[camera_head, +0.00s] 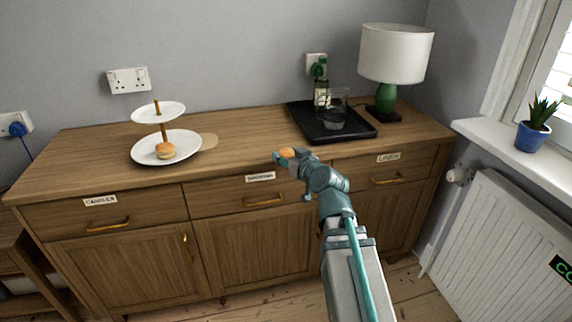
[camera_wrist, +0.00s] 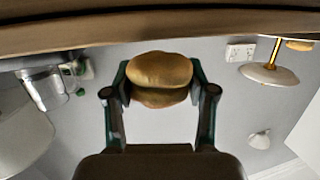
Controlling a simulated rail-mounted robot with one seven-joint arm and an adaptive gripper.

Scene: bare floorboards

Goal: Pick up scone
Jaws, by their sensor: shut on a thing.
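A round golden-brown scone (camera_wrist: 160,76) is held between the two fingers of my gripper (camera_wrist: 160,90) in the wrist view. In the head view, the scone (camera_head: 287,153) shows at the tip of my gripper (camera_head: 284,158), in front of the sideboard's front edge near the middle drawer. The gripper is shut on it. Another scone (camera_head: 165,151) lies on the lower plate of a white two-tier stand (camera_head: 186,144) at the left of the sideboard top. The stand also shows at the upper right of the wrist view (camera_wrist: 268,74).
The wooden sideboard (camera_head: 240,150) has labelled drawers. A black tray (camera_head: 355,131) with a glass jug (camera_head: 332,112) and a bottle stands at the right rear, beside a green lamp (camera_head: 387,95). A potted plant (camera_head: 534,137) stands on the windowsill. The sideboard's middle top is mostly clear.

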